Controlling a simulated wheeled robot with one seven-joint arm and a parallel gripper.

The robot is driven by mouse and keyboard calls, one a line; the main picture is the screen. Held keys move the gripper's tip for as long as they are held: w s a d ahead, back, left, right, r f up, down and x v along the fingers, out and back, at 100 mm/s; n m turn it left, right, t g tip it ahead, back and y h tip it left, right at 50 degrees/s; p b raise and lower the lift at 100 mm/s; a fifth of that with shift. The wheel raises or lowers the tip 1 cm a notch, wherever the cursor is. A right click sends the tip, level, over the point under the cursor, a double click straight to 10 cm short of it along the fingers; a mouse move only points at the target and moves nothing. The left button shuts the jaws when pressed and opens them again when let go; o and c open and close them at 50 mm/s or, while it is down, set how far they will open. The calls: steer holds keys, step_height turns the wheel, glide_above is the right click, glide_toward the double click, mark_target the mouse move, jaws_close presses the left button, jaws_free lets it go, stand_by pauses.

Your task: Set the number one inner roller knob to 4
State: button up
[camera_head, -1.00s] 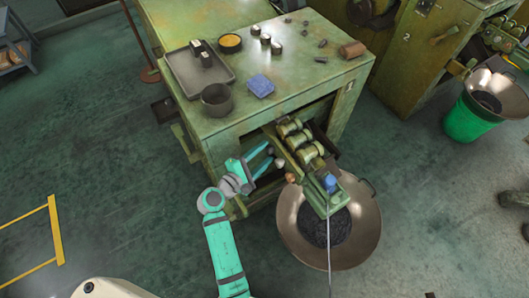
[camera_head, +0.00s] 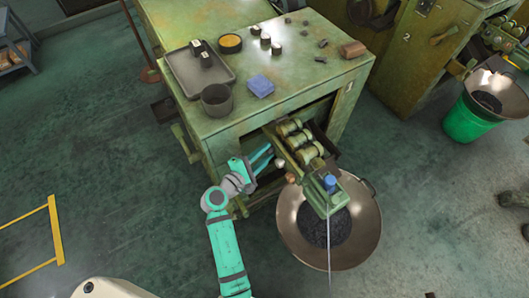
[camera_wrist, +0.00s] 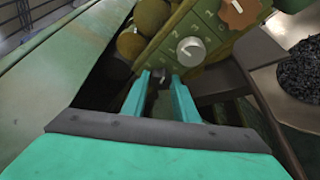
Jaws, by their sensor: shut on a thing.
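My gripper (camera_head: 268,156) is at the left side of the roller unit on the front of the green machine. In the wrist view its teal fingers (camera_wrist: 161,78) are closed around a small dark knob-like part (camera_wrist: 160,76), mostly hidden between the tips. Just beyond the tips, a grey-white knob (camera_wrist: 190,50) with a pale pointer sits on a green numbered panel (camera_wrist: 213,27). It also shows in the head view (camera_head: 279,163). An orange-brown knob (camera_wrist: 238,12) is farther along the panel, also in the head view (camera_head: 291,177).
A wide metal bowl (camera_head: 288,224) of dark pieces stands below the roller unit (camera_head: 302,150). The machine top (camera_head: 205,125) holds a tray (camera_head: 180,75), a dark pot (camera_head: 216,100) and a blue cloth (camera_head: 260,86). A machine marked 2 (camera_head: 400,60) stands at right.

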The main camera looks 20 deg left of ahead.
steer(key=m+t, duration=0.1)
steer(key=m, duration=0.1)
steer(key=shift+f+m, duration=0.15)
steer(key=shift+m, duration=0.25)
steer(key=shift+f+m+t, duration=0.1)
steer(key=shift+m+t, duration=0.9)
steer(key=shift+m, duration=0.8)
steer(key=o, duration=1.1)
steer(key=shift+c, duration=0.2)
